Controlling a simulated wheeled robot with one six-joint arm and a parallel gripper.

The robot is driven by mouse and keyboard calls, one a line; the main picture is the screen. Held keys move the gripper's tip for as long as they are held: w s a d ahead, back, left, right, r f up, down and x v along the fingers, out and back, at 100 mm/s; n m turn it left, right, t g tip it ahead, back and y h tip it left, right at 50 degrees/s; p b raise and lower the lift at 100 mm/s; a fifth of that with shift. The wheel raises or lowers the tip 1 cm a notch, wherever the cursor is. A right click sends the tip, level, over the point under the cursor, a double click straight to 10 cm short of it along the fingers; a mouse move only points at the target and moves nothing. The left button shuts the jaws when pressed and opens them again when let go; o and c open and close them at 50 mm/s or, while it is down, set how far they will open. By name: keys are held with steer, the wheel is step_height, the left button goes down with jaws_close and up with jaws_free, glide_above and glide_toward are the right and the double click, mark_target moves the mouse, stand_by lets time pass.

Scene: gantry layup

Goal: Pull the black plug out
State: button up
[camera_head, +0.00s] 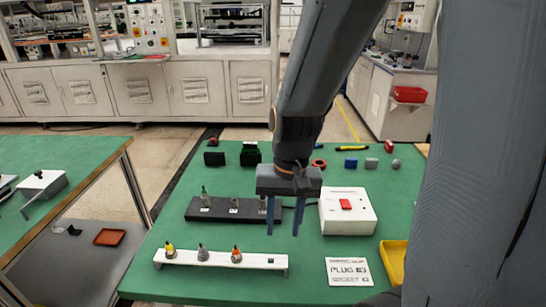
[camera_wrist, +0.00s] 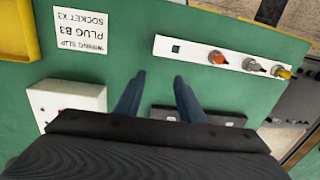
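A black strip (camera_head: 222,213) with white labels lies on the green table, with upright plugs on it. The left plug (camera_head: 204,199) is dark with a greenish top, and another plug (camera_head: 234,204) stands to its right. The strip's right part is behind my gripper, so I cannot make out which plug is the black one. My gripper (camera_head: 282,232) points down at the strip's right end, fingers apart and nothing seen between them. In the wrist view my gripper (camera_wrist: 157,96) also shows spread fingers, with the black strip (camera_wrist: 225,120) partly hidden behind my wrist.
A white strip (camera_head: 220,259) with yellow, grey and orange plugs and one bare square hole lies in front. A white box (camera_head: 362,222) with a red switch stands right. A card (camera_head: 348,271) reads plug B3, socket X3. A yellow tray (camera_head: 391,262) lies beyond it.

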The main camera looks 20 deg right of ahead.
steer(key=w+d+r+m+t+y+p, duration=0.1)
steer(key=w+r+m+y+p, duration=0.15)
steer(key=w+m, duration=0.6)
steer(key=w+d+r+m+t+y+p, duration=0.1)
steer(key=w+d+r+m+p, duration=0.15)
steer(key=w+m, duration=0.6)
steer(key=shift+m, duration=0.8)
steer(key=a+f, duration=0.1)
steer(key=f, duration=0.1)
steer(key=a+f+p, duration=0.1)
steer(key=f, duration=0.1)
steer(key=s+a+f, duration=0.1)
steer(key=f, duration=0.1)
steer(key=shift+a+f, duration=0.1)
steer(key=shift+f, duration=0.3)
steer(key=shift+g, duration=0.3)
jaws_close()
